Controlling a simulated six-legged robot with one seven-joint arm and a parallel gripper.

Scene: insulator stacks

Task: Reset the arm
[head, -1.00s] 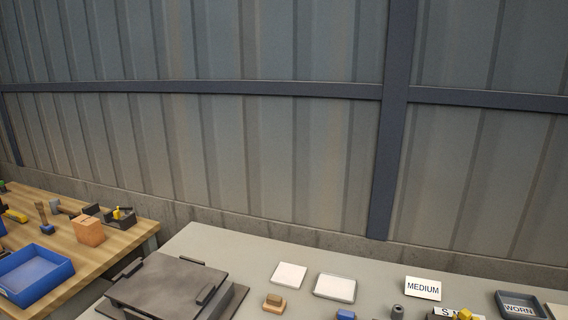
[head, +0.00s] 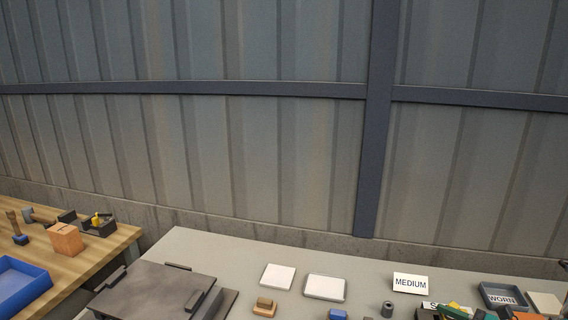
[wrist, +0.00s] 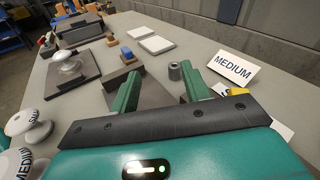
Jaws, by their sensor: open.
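My gripper (wrist: 163,92) shows in the wrist view, its two green fingers spread apart with nothing between them. It is above the grey table (head: 230,252), near the white MEDIUM card (wrist: 233,70). A small part of green shows at the bottom right of the head view, by the lettered card. White insulators stand at the left of the wrist view: one on a dark plate (wrist: 68,60), one marked SMALL (wrist: 30,127) and one marked MEDIUM (wrist: 14,162), cut by the frame edge.
Two white pads (head: 278,276), a dark cylinder (head: 387,309), a blue block (head: 337,314) and a wooden block (head: 264,306) lie on the table. A tray marked WORN (head: 503,297) is at right. A wooden bench (head: 95,250) with a blue bin (head: 18,284) is at left. A wall stands behind.

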